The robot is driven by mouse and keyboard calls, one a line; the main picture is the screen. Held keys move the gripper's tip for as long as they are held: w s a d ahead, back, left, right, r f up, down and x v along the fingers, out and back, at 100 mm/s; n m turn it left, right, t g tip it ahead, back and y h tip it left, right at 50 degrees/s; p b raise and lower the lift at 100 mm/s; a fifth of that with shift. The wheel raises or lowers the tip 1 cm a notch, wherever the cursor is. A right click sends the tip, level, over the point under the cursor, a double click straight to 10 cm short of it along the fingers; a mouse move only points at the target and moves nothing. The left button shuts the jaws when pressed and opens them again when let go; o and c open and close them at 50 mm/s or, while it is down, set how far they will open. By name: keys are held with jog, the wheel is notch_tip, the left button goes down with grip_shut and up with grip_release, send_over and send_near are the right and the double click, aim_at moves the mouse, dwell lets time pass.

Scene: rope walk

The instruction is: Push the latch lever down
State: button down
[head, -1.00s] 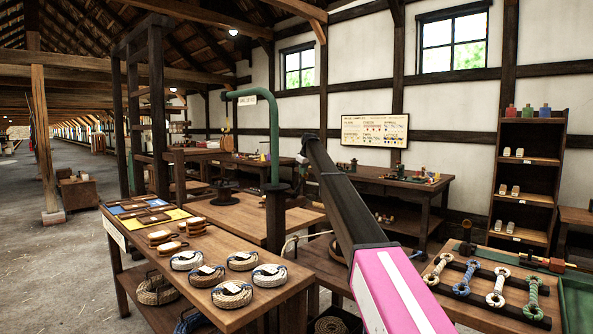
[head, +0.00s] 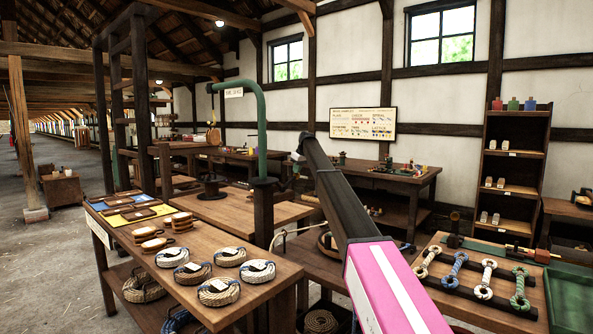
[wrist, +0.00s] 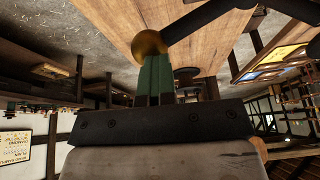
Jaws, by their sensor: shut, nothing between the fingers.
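In the wrist view a brass ball knob (wrist: 148,43) sits on the end of a dark rod (wrist: 205,22) that runs to the upper right; this looks like the latch lever. My gripper (wrist: 155,62) has its green fingers together and empty, with the tips right at the knob. I cannot tell whether they touch it. In the head view my arm reaches up and left from the lower right, and its far end hides the fingers. The lever is not clear there.
A wooden table (head: 262,284) with rope coils stands at left, with a green bent pipe (head: 263,130) behind it. At right a table holds several looped rope pieces (head: 487,268) and a green tray (head: 574,300). A dark shelf (head: 515,170) stands behind. Open floor (head: 60,270) lies far left.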

jog(key=shift+d+f, duration=0.1)
jog(key=shift+f, duration=0.05)
jog(key=a+v, duration=0.1)
jog(key=v, duration=1.2)
jog(key=shift+r, duration=0.3)
jog(key=shift+w, duration=0.1)
